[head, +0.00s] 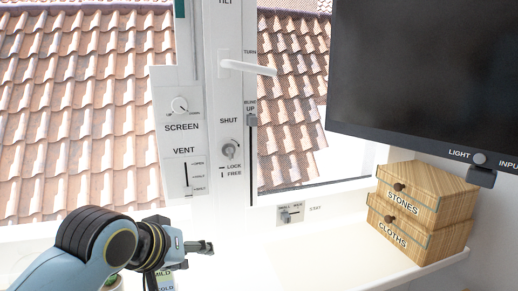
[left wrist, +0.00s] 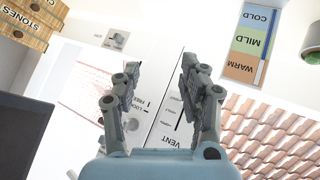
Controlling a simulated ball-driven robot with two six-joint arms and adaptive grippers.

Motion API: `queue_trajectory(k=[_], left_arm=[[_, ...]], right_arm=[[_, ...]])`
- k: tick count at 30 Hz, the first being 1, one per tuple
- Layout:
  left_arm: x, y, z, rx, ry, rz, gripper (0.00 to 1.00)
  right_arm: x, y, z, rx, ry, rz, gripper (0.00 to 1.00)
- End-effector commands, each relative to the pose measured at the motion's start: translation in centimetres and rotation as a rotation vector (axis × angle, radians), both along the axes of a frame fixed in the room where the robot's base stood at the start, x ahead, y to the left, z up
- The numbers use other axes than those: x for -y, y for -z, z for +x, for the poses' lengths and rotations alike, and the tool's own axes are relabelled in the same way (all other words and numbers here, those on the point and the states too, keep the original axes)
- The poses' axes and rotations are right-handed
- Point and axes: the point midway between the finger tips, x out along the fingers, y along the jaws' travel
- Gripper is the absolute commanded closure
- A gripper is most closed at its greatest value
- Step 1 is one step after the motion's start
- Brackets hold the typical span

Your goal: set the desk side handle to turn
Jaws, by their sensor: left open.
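The white window handle (head: 250,68) sits on the window frame in the head view. Its lever lies nearly level and points right, with its tip dipping slightly. The label TURN (head: 250,51) is just above the lever, TILT (head: 225,3) is above the pivot and SHUT (head: 229,121) below it. My left gripper (head: 205,247) is well below and left of the handle, apart from it. In the left wrist view its two fingers (left wrist: 161,72) are spread with nothing between them. The handle does not show in that view. My right gripper is in neither view.
A dark monitor (head: 430,65) stands at the right. Stacked wooden drawers (head: 425,207) labelled STONES and CLOTHS are below it. The SCREEN knob (head: 179,105), VENT slider (head: 187,176), lock knob (head: 231,149) and BLIND slider (head: 252,120) surround the frame. A small switch (head: 290,214) is on the sill wall.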

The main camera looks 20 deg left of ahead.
Motion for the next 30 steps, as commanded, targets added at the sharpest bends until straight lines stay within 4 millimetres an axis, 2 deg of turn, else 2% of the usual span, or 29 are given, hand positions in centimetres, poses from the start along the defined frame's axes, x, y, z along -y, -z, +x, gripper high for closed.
queue_trajectory(k=[1,5,6,8,9,12,13,15,18,22,30], left_arm=[[0.3,-3.8,2.9,0.084,-0.038,-0.068,0.57],[1.1,-12.4,9.7,0.289,-0.132,-0.299,0.57],[1.3,-15.3,11.5,0.349,-0.155,-0.377,0.57],[1.6,-19.6,13.8,0.433,-0.180,-0.492,0.57],[1.7,-22.4,15.1,0.483,-0.191,-0.569,0.57],[1.9,-28.0,17.2,0.575,-0.206,-0.723,0.57],[2.0,-29.1,17.6,0.592,-0.207,-0.757,0.57],[2.0,-31.0,18.2,0.620,-0.209,-0.811,0.57],[2.1,-32.1,19.0,0.634,-0.210,-0.845,0.57],[2.5,-32.2,20.9,0.633,-0.210,-0.847,0.57],[3.3,-32.3,26.2,0.633,-0.209,-0.844,0.57]], right_arm=[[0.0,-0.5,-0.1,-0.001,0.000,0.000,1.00],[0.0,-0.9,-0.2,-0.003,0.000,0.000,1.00],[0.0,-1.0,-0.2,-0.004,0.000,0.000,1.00],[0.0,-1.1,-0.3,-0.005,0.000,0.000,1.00],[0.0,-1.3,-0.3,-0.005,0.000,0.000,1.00],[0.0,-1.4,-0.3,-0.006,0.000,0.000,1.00],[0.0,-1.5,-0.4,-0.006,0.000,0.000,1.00],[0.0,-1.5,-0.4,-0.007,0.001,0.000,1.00],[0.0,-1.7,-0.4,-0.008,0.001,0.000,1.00],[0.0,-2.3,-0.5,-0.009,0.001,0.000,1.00],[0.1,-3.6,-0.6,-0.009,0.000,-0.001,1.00]])
